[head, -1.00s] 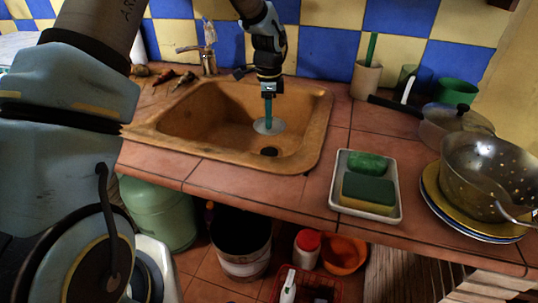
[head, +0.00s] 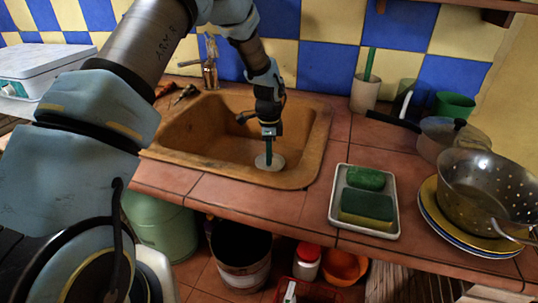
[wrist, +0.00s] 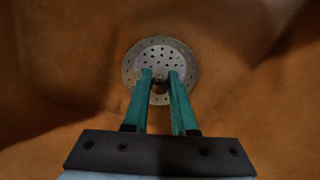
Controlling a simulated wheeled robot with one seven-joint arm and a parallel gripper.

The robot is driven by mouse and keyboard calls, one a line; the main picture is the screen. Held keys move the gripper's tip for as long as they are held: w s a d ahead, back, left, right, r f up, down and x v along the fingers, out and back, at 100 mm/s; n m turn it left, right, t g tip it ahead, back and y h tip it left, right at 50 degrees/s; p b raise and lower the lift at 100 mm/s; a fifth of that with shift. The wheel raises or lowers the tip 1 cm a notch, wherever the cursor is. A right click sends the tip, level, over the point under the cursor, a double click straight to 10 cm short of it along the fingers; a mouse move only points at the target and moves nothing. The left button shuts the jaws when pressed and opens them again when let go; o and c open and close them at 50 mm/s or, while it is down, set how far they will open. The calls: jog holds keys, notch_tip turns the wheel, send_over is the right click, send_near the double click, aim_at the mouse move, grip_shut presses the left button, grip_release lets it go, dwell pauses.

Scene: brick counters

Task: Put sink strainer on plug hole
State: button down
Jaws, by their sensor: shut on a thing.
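The sink strainer (head: 277,163) is a round grey perforated disc inside the brown sink basin (head: 190,135). In the wrist view the strainer (wrist: 148,55) lies just beyond the fingertips, its holes facing me. My gripper (head: 268,151) points down into the basin; its teal fingers (wrist: 160,78) are shut on a small knob at the strainer's centre. The plug hole is hidden in both current views, with the strainer over the area near the basin's front. I cannot tell whether the strainer touches the basin floor.
A tap (head: 209,65) stands behind the sink. To the right are a tray (head: 336,208) with green sponges, a cup (head: 365,92), a pan (head: 445,140) and a colander (head: 480,185) on plates. The tiled counter between sink and tray is clear.

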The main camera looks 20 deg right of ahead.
jog(key=c, duration=0.7)
grip_release()
jog(key=shift+f, duration=0.1)
notch_tip(320, 180, up, 12)
jog(key=shift+r+b, duration=0.2)
jog(key=shift+b, duration=0.7)
jog(key=s+a+r+n, duration=0.1)
jog(key=a+n, duration=0.4)
jog(key=a, duration=0.5)
jog(key=s+a+r+n, duration=0.2)
jog(key=a+n, duration=0.4)
jog(key=a, duration=0.4)
jog(key=s+a+r+n+t, duration=0.1)
jog(key=a+n, duration=0.4)
jog(key=a, duration=0.5)
jog(key=shift+s+a+r+n, duration=0.1)
jog(key=shift+s+r+n, duration=0.05)
jog(key=shift+s, duration=0.2)
jog(key=shift+s+a+r+n, duration=0.1)
jog(key=shift+s+n, duration=0.05)
jog(key=shift+s, duration=0.2)
jog(key=s+a+n, duration=0.2)
jog(key=a, duration=0.1)
jog(key=s+a+n, duration=0.3)
jog(key=shift+s+f+t, duration=0.15)
jog(key=shift+s+t, duration=0.15)
